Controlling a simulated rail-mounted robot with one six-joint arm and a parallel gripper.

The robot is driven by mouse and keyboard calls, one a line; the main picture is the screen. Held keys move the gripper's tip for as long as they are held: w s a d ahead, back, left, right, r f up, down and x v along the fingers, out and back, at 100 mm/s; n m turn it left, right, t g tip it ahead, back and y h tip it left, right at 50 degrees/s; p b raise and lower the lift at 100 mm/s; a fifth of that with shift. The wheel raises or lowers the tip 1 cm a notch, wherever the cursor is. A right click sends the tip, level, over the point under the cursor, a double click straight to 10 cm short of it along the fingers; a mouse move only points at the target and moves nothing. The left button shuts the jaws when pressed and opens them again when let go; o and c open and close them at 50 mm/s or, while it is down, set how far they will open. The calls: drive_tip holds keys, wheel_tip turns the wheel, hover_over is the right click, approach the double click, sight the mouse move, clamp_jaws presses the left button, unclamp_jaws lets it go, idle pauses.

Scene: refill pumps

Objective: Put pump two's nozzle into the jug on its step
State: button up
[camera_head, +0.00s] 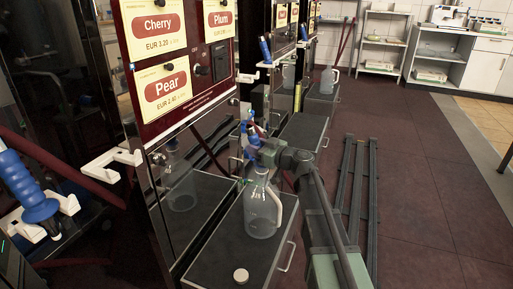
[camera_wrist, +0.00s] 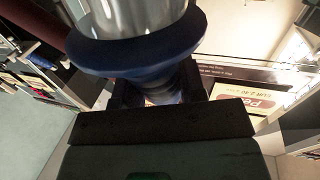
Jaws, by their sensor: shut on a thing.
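My gripper (camera_head: 262,152) is shut on a blue nozzle (camera_head: 252,132), just above the neck of a clear jug. The wrist view shows the nozzle's wide blue collar (camera_wrist: 130,55) and silver part close up between the dark fingers. The jug (camera_head: 262,212), with a pale handle, stands upright on the dark step (camera_head: 215,250) of the pump with Cherry, Plum and Pear signs. The gripper covers part of the jug's mouth, so I cannot tell whether the spout tip is inside. A white nozzle holder (camera_head: 110,163) on this pump's side is empty.
Another blue nozzle (camera_head: 30,195) sits in a white holder at the left. Farther back, a second jug (camera_head: 329,80) stands by the neighbouring pump. A small round cap (camera_head: 240,275) lies on the step's front. Dark rails (camera_head: 357,190) run along the floor at right.

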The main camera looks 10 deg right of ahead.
drive_tip(key=shift+f, duration=0.3)
drive_tip(key=o, duration=1.1)
drive_tip(key=shift+r, duration=0.15)
